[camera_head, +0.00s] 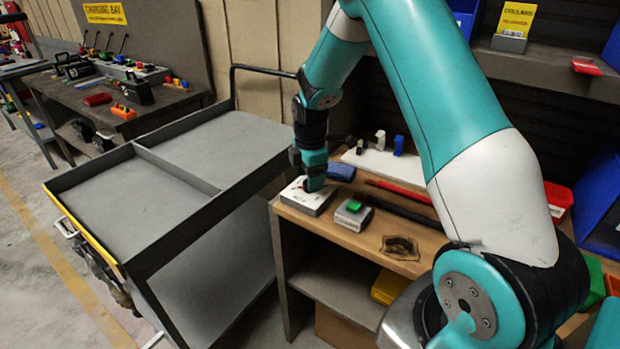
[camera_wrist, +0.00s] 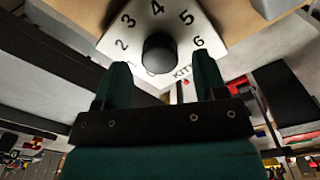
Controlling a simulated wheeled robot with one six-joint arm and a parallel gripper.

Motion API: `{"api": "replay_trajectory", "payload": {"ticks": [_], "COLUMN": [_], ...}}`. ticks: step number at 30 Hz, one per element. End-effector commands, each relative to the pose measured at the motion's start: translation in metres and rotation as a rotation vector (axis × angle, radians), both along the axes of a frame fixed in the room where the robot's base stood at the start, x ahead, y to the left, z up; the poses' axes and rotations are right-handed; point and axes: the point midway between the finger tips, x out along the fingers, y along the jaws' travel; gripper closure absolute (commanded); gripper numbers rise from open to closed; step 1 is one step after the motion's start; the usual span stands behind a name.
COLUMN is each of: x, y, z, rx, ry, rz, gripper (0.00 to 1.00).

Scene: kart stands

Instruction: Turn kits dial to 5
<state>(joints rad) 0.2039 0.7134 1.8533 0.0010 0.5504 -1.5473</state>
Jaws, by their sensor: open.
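The kits dial is a white plate (camera_wrist: 222,30) with black numerals 2 to 6 in view and a partly visible "KITS" label. Its round black knob (camera_wrist: 160,54) sits at the middle; I cannot tell which number it points to. In the head view the dial's white box (camera_head: 303,197) stands at the left front corner of the wooden bench. My gripper (camera_wrist: 161,78) is open, with one green finger to each side of the knob in the wrist view. I cannot tell whether they touch it. In the head view my gripper (camera_head: 314,180) is down at the box and hides the knob.
A grey box with a green button (camera_head: 354,209) stands just right of the dial. A blue block (camera_head: 341,172) lies behind, and red and black bars (camera_head: 400,207) lie to the right. An empty grey cart (camera_head: 215,150) stands at left, close to the bench (camera_head: 375,240).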

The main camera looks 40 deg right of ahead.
Motion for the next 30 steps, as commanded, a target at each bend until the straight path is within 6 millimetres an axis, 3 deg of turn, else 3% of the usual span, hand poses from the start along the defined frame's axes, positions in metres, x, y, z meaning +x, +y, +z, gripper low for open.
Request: {"api": "replay_trajectory", "payload": {"ticks": [6, 14, 21, 30], "x": [0.0, 0.0, 0.001, 0.001], "y": [0.0, 0.0, 0.0, 0.0], "z": [-0.016, -0.017, -0.016, -0.016], "rx": [0.0, 0.0, 0.0, -0.001], "ry": [0.001, 0.0, -0.001, -0.002], "rz": [0.0, 0.0, 0.0, -0.029], "gripper": [0.35, 0.35, 0.84, 0.84]}}
